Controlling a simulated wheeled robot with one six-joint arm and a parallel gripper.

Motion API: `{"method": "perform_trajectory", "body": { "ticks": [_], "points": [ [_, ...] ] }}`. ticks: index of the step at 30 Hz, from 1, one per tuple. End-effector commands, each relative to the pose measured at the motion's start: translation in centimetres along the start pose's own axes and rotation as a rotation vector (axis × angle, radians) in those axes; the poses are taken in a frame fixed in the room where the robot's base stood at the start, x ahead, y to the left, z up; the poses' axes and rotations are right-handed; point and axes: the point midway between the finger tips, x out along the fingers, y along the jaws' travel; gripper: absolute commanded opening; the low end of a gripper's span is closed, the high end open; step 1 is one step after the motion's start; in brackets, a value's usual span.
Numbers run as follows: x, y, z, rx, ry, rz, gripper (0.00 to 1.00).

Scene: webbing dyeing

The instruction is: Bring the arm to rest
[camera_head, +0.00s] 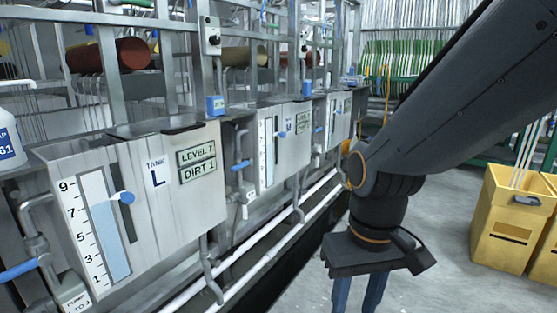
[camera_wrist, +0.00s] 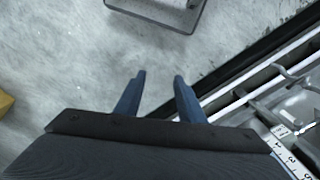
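My gripper (camera_head: 357,296) hangs from my dark arm at the right of centre in the head view and points down over the grey floor. In the wrist view my gripper (camera_wrist: 159,78) shows two blue fingers standing apart with bare floor between them. It is open and empty, and neither finger touches anything. In the head view the fingertips run off the bottom edge.
Steel tank L (camera_head: 140,205) stands at the left with a level gauge, and more tanks (camera_head: 268,145) continue behind it. White pipes (camera_head: 262,238) run along their base. Yellow bins (camera_head: 508,215) stand at the right. The floor (camera_head: 425,255) between is clear.

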Motion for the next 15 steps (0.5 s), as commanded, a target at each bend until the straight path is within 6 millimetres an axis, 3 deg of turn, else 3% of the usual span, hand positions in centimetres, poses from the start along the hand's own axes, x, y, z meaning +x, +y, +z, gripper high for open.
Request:
{"method": "perform_trajectory", "body": {
  "ticks": [1, 6, 15],
  "points": [
    [-1.4, 0.5, 0.3, 0.018, -0.004, 0.003, 0.36],
    [-3.8, 2.4, 0.7, 0.077, -0.006, 0.015, 0.36],
    [-6.9, 5.3, 1.6, 0.162, -0.007, 0.028, 0.36]
  ]
}}
